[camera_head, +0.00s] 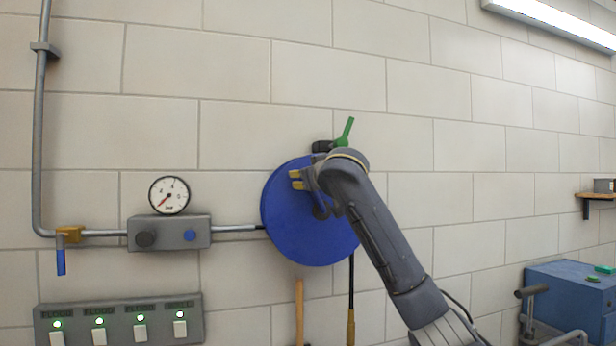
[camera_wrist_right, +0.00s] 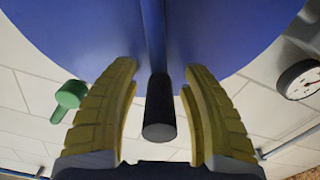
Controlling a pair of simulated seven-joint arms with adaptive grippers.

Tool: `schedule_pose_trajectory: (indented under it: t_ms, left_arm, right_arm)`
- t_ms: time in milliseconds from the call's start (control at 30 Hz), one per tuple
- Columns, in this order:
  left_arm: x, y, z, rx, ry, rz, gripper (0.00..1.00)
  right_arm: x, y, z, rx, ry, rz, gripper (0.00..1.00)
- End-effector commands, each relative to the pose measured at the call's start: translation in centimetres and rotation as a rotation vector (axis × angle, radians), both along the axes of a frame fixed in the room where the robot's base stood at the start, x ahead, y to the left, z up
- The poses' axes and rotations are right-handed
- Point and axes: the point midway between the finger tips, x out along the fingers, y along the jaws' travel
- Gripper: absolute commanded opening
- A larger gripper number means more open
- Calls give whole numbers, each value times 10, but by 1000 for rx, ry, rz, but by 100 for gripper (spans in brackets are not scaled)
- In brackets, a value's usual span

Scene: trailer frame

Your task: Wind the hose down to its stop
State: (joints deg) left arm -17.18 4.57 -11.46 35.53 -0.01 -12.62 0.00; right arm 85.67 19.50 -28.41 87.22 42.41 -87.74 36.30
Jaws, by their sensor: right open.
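The blue hose reel (camera_head: 285,222) is a round disc on the wall, partly hidden behind my right arm. A black hose (camera_head: 351,280) hangs below it and ends in a brass-coloured nozzle (camera_head: 351,325). My right gripper (camera_head: 296,180) is in front of the reel's upper part, its yellow fingers pointing left in the head view. In the right wrist view the fingers (camera_wrist_right: 158,68) are open on either side of a dark crank handle (camera_wrist_right: 159,112), with a visible gap on each side. The blue reel face (camera_wrist_right: 225,30) lies beyond. My left gripper is out of view.
A green lever (camera_head: 345,132) stands just above the reel. Left of it are a grey valve box (camera_head: 169,233), a pressure gauge (camera_head: 169,195) and a switch panel (camera_head: 120,322). A wooden handle (camera_head: 299,312) rises below the reel. A blue cabinet (camera_head: 570,300) stands right.

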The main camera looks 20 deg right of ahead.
Motion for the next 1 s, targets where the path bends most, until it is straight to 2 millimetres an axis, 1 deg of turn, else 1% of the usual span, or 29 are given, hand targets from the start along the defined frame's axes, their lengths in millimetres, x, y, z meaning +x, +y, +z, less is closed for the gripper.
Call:
schedule_pose_trajectory:
  t_ms: [267, 300, 700, 1000]
  left_arm:
    - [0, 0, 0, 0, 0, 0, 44]
    - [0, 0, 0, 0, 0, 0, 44]
    - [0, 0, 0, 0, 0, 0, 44]
    - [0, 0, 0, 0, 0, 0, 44]
  right_arm:
    - [1, 0, 0, 0, 0, 0, 46]
    - [1, 0, 0, 0, 0, 0, 47]
    - [1, 0, 0, 0, 0, 0, 1]
    - [1, 0, 0, 0, 0, 0, 0]
